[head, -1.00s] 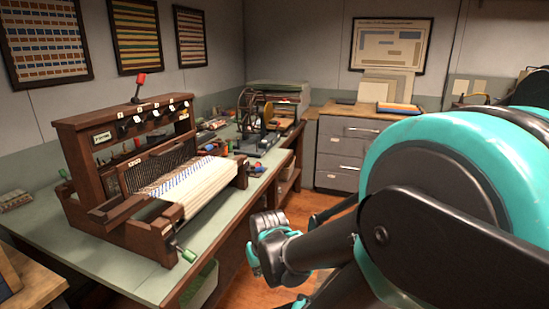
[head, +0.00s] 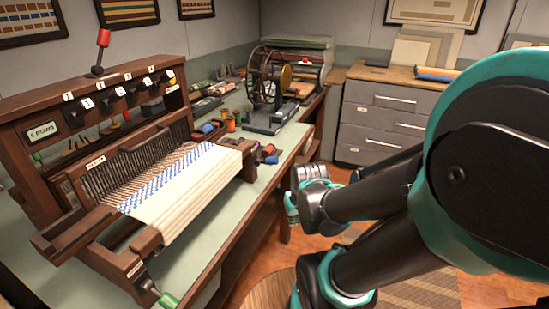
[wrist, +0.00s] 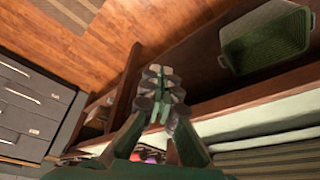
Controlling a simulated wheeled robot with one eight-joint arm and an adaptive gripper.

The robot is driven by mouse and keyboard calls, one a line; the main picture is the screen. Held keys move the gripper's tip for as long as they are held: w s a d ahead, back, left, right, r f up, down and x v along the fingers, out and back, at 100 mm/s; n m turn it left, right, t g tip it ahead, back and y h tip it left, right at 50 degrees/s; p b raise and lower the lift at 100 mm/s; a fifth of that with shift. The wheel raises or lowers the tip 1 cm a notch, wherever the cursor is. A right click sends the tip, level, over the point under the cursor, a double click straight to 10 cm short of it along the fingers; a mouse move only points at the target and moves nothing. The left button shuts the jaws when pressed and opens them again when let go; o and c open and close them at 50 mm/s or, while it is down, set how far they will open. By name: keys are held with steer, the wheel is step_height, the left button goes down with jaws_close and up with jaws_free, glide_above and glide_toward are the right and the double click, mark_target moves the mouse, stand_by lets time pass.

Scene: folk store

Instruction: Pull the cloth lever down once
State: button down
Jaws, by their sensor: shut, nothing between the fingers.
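The loom is a brown wooden frame (head: 120,75) on the bench, with a blue and white woven cloth (head: 185,185) at its front. A lever with a green handle (head: 168,300) sticks out at its front corner, beside a label too small to read. A lever with a red knob (head: 103,38) stands upright on top. I cannot tell from the labels which is the cloth lever. My gripper (wrist: 163,85) is shut and empty in the wrist view, apart from both levers. In the head view my arm's end is right of the bench, over the floor side.
The bench (head: 190,285) has a raised edge facing me. A spinning wheel (head: 270,85) and spools stand behind the loom. Grey drawers (head: 385,118) stand at the back. A green bin (wrist: 265,40) shows in the wrist view. Wooden floor (wrist: 80,45) is open beside the bench.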

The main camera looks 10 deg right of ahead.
steer(key=w+a+r+n+g, duration=0.1)
steer(key=w+r+n, duration=0.3)
steer(key=w+r, duration=0.2)
steer(key=w+a+r+n+g, duration=0.1)
steer(key=w+r+n+g, duration=0.1)
steer(key=w+r+n, duration=0.2)
steer(key=w+a+r+n+g+h, duration=0.1)
steer(key=w+a+r+n, duration=0.1)
steer(key=w+r, duration=0.7)
steer(key=shift+w+n+g, duration=0.4)
steer(key=shift+w+n, duration=0.5)
steer(key=shift+w, duration=0.6)
